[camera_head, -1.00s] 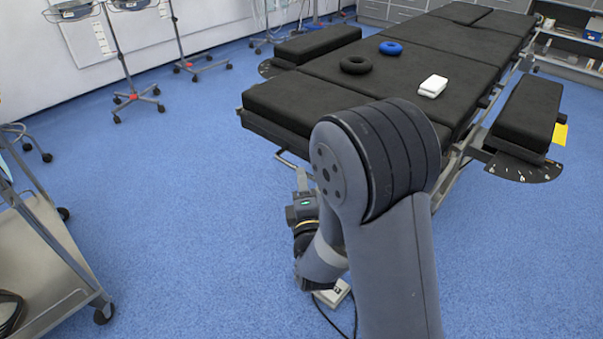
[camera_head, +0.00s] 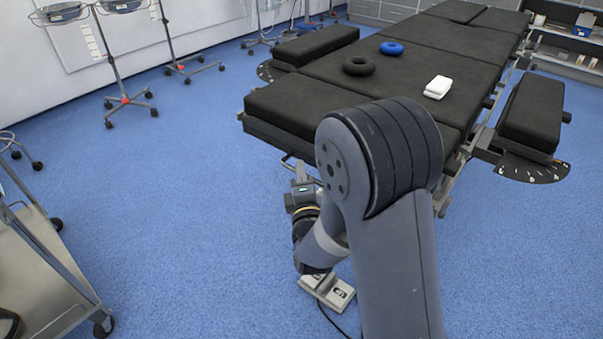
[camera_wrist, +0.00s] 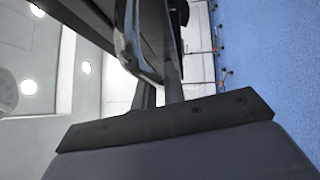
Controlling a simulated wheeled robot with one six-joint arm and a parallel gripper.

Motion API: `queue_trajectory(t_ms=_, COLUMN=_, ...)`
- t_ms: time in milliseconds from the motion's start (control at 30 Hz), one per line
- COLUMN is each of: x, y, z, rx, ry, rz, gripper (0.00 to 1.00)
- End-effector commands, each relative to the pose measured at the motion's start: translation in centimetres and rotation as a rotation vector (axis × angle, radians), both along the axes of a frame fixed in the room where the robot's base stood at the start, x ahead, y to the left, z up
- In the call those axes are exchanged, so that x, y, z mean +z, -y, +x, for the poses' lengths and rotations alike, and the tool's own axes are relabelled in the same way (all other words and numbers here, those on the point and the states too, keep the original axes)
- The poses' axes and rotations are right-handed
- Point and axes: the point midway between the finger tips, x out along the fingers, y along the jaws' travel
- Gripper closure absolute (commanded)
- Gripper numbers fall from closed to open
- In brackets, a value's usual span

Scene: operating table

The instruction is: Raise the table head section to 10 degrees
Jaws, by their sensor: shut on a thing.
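The black-padded head section (camera_head: 290,106) is the near end of the operating table (camera_head: 425,62). It looks about level with the section behind it, and I cannot read its exact angle. A thin metal bar (camera_head: 287,160) shows below its near edge. My gripper (camera_head: 300,172) is at this bar, low under the near edge, shut on what looks like the bar; my forearm hides part of the contact. In the wrist view, a dark bar-like part (camera_wrist: 172,75) runs up from my gripper's dark body towards the table's underside.
A foot pedal (camera_head: 327,291) with a cable lies on the floor beneath my arm. A metal trolley (camera_head: 45,275) stands at the left. Arm boards (camera_head: 532,110) stick out on both sides.

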Motion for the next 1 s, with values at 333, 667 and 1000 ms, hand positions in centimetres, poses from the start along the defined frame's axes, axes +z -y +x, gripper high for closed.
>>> queue_trajectory(t_ms=333, x=0.0, y=0.0, z=0.0, rx=0.000, ry=-0.001, rz=0.000, gripper=1.00)
queue_trajectory(t_ms=667, x=3.4, y=-0.3, z=-0.3, rx=0.001, ry=-0.060, rz=0.052, gripper=1.00)
queue_trajectory(t_ms=1000, x=5.2, y=-0.4, z=-0.4, rx=0.001, ry=-0.124, rz=0.105, gripper=1.00)
